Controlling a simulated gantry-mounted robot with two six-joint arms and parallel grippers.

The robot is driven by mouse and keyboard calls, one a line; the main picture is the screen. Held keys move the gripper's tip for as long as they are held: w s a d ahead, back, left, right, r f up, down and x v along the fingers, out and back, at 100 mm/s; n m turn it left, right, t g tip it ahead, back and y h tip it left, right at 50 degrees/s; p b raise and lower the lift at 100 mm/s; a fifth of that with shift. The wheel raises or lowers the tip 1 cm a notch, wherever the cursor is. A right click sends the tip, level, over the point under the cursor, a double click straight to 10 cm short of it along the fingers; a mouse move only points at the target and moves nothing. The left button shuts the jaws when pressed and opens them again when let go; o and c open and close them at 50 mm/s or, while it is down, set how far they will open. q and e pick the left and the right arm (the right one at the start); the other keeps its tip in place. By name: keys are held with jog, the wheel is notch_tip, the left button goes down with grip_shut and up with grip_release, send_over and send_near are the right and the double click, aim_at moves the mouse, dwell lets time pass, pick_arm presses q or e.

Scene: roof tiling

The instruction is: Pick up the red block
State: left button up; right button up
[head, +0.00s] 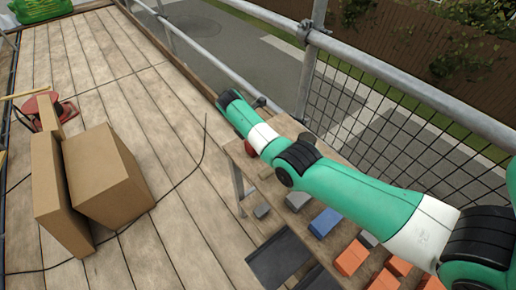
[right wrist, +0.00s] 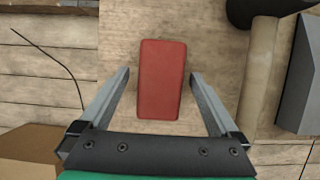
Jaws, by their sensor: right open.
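The red block (right wrist: 162,80) lies on a wooden tabletop (right wrist: 118,22) in the right wrist view, its long side running up the picture. My right gripper (right wrist: 160,74) is open, with one finger on each side of the block and a gap to each. I cannot tell how high the fingertips are above the tabletop. In the head view my right arm comes in from the right, and a small part of the red block (head: 250,147) shows beside it. The gripper's fingers are hidden there. My left gripper is not in view.
A mallet-like tool with a wooden handle (right wrist: 260,75) and a grey block (right wrist: 302,85) lie right of the red block. A blue block (head: 325,222) and orange blocks (head: 352,257) lie farther along the table. Cardboard boxes (head: 108,175) stand on the plank floor; railings border it.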

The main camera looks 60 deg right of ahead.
jog(key=shift+s+d+f, duration=0.15)
jog(key=shift+f, duration=0.35)
jog(key=shift+c, duration=0.4)
grip_shut()
jog(key=shift+r, duration=0.2)
